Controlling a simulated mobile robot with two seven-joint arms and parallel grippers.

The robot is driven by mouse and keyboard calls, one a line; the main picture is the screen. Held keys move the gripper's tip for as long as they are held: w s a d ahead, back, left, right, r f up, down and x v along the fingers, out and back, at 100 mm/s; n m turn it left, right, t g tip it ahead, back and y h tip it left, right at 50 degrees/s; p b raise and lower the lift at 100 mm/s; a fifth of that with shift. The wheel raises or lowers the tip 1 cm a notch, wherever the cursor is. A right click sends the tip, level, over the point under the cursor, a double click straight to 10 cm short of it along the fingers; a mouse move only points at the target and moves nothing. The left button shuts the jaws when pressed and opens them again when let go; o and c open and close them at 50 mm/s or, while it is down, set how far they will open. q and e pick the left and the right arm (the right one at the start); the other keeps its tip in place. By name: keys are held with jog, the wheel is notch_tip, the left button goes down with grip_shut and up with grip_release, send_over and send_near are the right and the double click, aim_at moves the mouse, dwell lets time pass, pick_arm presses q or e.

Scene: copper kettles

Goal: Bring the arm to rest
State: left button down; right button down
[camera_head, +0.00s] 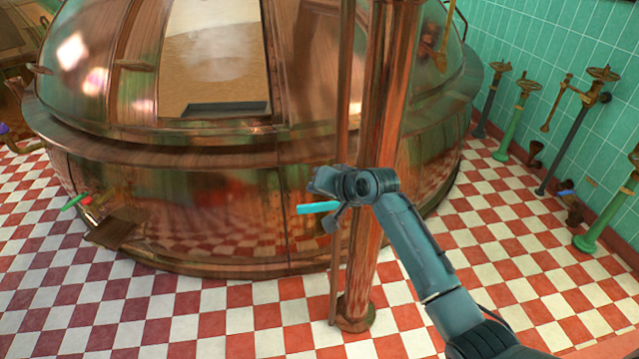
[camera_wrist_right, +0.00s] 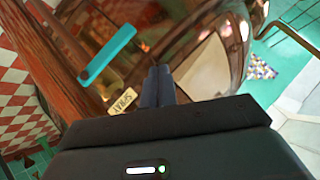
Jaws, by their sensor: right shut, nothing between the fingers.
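My right arm reaches in from the lower right in the head view, and its hand (camera_head: 328,188) is in front of the copper kettle (camera_head: 200,215), beside the vertical copper pipe (camera_head: 376,130). In the right wrist view my right gripper (camera_wrist_right: 160,72) has its dark fingers together with nothing between them. A teal lever (camera_head: 318,207) shows just below the hand; in the wrist view the lever (camera_wrist_right: 106,55) lies left of the fingertips, apart from them in the picture. A small tag (camera_wrist_right: 122,101) reading "SPRAY" is below it. My left gripper is not in view.
The kettle's dome has an open hatch (camera_head: 213,70). A green-handled valve (camera_head: 76,201) sits at its lower left. Several pipe stands, one a green stand (camera_head: 513,125), line the tiled wall (camera_head: 560,35) at right. The checkered floor (camera_head: 230,322) in front is clear.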

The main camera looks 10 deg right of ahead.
jog(key=s+d+f+n+h, duration=0.1)
jog(key=s+f, duration=0.4)
jog(key=s, duration=0.6)
jog(key=s+d+f+n+h, duration=0.1)
jog(key=s+d+f+n, duration=0.1)
jog(key=s+f, duration=0.4)
jog(key=s+d+f+n+h, duration=0.1)
jog(key=s+f, duration=0.5)
jog(key=s, duration=1.1)
jog(key=d+n, duration=0.1)
jog(key=d, duration=0.1)
jog(key=shift+d+n+t, duration=0.3)
jog(key=shift+t, duration=0.1)
jog(key=shift+w+a+f, duration=0.1)
jog(key=shift+w, duration=0.05)
